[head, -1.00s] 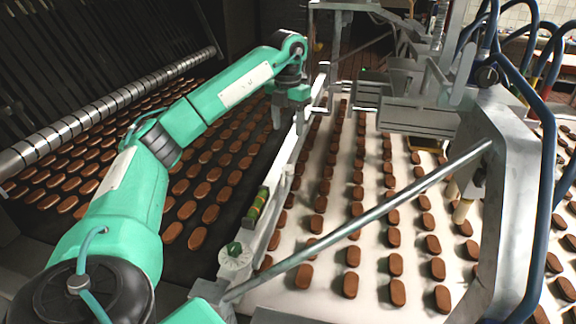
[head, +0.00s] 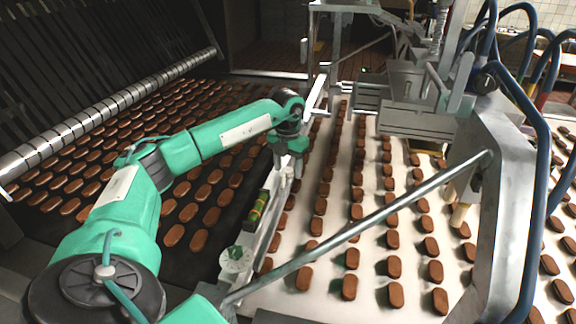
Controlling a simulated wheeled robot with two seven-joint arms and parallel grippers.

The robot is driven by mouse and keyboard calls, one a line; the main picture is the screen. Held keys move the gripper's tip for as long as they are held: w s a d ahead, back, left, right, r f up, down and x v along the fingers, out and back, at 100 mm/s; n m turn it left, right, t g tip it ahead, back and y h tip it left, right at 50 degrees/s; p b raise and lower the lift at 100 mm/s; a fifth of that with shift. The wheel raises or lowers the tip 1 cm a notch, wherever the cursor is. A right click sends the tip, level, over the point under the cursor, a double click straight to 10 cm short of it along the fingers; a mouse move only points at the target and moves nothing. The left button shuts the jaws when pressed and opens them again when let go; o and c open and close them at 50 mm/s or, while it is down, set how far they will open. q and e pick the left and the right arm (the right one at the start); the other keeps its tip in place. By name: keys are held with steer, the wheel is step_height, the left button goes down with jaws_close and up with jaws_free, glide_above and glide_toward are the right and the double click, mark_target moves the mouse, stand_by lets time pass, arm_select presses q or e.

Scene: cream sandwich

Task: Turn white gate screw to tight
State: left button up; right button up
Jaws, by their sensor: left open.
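A white round knob (head: 237,258) with a green centre stands at the near end of the pale gate rail (head: 262,236), in the lower middle of the head view. It looks like the gate screw; I cannot read how tight it is. My left gripper (head: 288,170) is open and points down over the rail, farther back than the knob and apart from it. Its fingers hide part of the rail, and I cannot tell whether they touch it. A green and yellow piece (head: 257,212) sits on the rail between the gripper and the knob. My right gripper is not in view.
Rows of brown biscuits lie on the dark belt (head: 150,240) at left and the white belt (head: 325,255) at right. A slanted metal rod (head: 370,220) crosses above the white belt, to the right of the knob. A metal machine frame (head: 505,190) stands at right.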

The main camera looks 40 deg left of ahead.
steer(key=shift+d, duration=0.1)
arm_select(q)
steer(key=shift+c, duration=0.6)
steer(key=c, duration=0.9)
steer(key=shift+o, duration=0.2)
steer(key=shift+m, duration=1.6)
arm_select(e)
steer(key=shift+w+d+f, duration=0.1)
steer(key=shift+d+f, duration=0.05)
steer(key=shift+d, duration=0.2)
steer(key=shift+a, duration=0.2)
arm_select(q)
steer(key=o, duration=1)
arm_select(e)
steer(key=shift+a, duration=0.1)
